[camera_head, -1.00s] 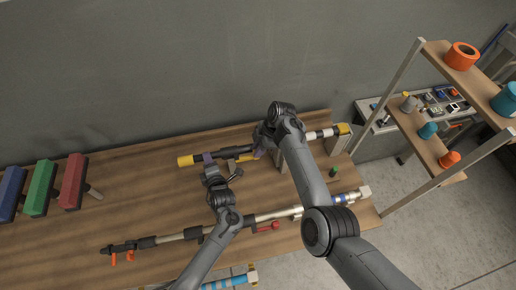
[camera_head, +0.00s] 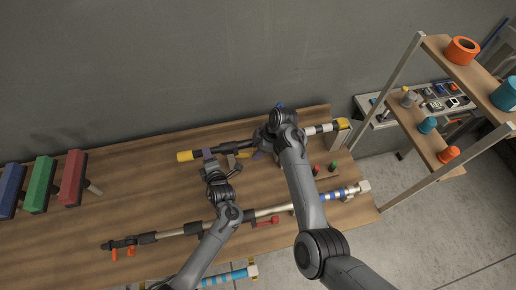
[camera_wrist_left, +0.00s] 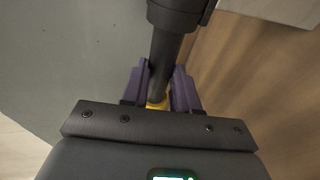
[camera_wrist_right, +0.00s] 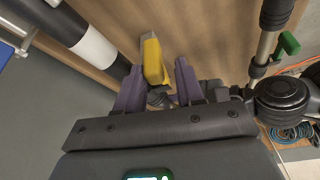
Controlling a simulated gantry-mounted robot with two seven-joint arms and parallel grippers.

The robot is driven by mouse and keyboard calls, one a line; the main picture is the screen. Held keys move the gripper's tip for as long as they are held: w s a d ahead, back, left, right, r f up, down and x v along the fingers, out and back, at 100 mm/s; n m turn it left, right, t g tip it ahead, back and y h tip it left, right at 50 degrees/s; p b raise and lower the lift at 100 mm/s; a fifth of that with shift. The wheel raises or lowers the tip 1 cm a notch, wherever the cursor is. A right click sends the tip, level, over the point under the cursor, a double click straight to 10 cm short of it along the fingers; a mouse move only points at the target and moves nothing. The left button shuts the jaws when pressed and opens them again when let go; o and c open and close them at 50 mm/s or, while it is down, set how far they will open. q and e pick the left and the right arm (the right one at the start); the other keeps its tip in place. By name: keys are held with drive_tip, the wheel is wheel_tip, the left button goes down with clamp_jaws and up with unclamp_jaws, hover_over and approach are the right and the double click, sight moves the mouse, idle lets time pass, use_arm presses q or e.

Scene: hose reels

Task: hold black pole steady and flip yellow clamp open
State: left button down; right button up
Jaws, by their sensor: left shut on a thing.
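The black pole (camera_head: 230,147) lies near the back of the table, with a yellow end at its left and a white-and-black section at its right. My left gripper (camera_head: 207,154) is shut around the pole near the yellow end. The left wrist view shows its purple fingers on both sides of the black pole (camera_wrist_left: 165,55). The yellow clamp (camera_head: 244,154) is partly hidden between my two grippers. In the right wrist view the yellow clamp (camera_wrist_right: 153,60) stands between the tips of my right gripper (camera_wrist_right: 160,66), whose purple fingers are apart with gaps beside it.
A second long pole (camera_head: 180,232) with a red lever lies in front. Blue, green and red blocks (camera_head: 71,177) are at the left. A shelf (camera_head: 430,150) with orange and teal items stands at the right. The table's middle left is clear.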

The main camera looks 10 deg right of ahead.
drive_tip(key=shift+o, duration=0.5)
drive_tip(key=shift+r, duration=0.1)
drive_tip(key=v, duration=1.1)
drive_tip(key=shift+d+r, duration=0.2)
drive_tip(key=shift+r, duration=0.15)
drive_tip(key=shift+s, duration=0.1)
drive_tip(key=w+a+n+h, duration=0.3)
drive_tip(key=a+h, duration=0.1)
drive_tip(key=a, duration=0.1)
wheel_tip(320, 180, down, 11)
drive_tip(key=shift+r+g, duration=0.15)
drive_tip(key=shift+g, duration=0.25)
